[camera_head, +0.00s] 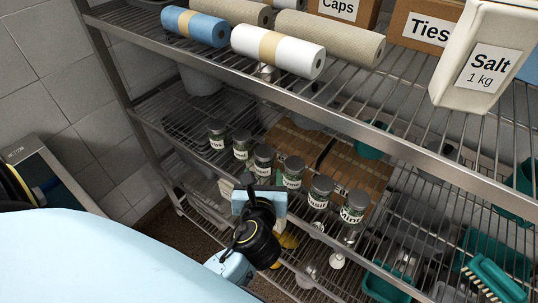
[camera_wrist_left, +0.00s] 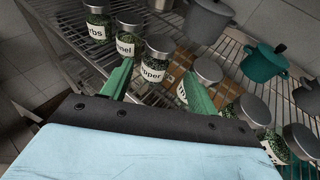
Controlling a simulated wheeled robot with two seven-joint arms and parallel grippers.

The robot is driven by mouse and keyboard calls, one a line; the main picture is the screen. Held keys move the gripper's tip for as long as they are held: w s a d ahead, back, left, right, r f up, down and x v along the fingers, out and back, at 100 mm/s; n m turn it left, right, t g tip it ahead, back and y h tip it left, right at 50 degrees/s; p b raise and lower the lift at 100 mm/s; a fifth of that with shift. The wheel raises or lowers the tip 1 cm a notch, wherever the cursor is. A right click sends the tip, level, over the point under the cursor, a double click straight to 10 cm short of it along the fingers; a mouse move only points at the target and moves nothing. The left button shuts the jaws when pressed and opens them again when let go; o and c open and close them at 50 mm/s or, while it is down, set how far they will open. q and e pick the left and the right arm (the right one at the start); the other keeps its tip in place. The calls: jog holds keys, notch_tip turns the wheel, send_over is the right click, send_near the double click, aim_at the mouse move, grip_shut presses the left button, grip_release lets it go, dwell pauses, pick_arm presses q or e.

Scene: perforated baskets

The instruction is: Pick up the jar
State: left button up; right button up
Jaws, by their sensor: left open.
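Several glass jars with grey lids and white labels stand in a row on the middle wire shelf. The task does not say which jar. The pepper jar (camera_head: 264,158) is nearest my left gripper (camera_head: 263,186). In the left wrist view, the pepper jar (camera_wrist_left: 155,65) shows between the two green fingers of the left gripper (camera_wrist_left: 159,70), which is open and empty. The fennel jar (camera_head: 242,145) stands left of it, and the thyme jar (camera_head: 292,173) right of it, partly hidden by a finger in the wrist view. My right gripper is not in view.
The basil jar (camera_head: 320,191) and mint jar (camera_head: 354,208) continue the row to the right. The upper shelf edge (camera_head: 290,99) runs above the jars, holding a white roll (camera_head: 278,50) and a salt container (camera_head: 482,60). A brown woven basket (camera_head: 345,165) sits behind the jars.

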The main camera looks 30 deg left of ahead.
aim_at(264, 158)
pick_arm(q)
jog(key=x, duration=0.4)
jog(key=shift+w+a+f, duration=0.1)
jog(key=shift+w+a, duration=0.05)
jog(key=shift+a, duration=0.05)
jog(key=shift+w+a+f, duration=0.1)
jog(key=shift+w+a, duration=0.1)
jog(key=shift+w, duration=0.2)
jog(key=x, duration=0.5)
jog(key=shift+w+a+b, duration=0.1)
jog(key=shift+b, duration=0.2)
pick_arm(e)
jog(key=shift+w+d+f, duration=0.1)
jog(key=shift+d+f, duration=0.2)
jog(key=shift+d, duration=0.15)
pick_arm(q)
jog(key=shift+c, duration=0.5)
jog(key=c, duration=0.7)
jog(key=shift+c, duration=0.3)
jog(key=shift+r, duration=0.25)
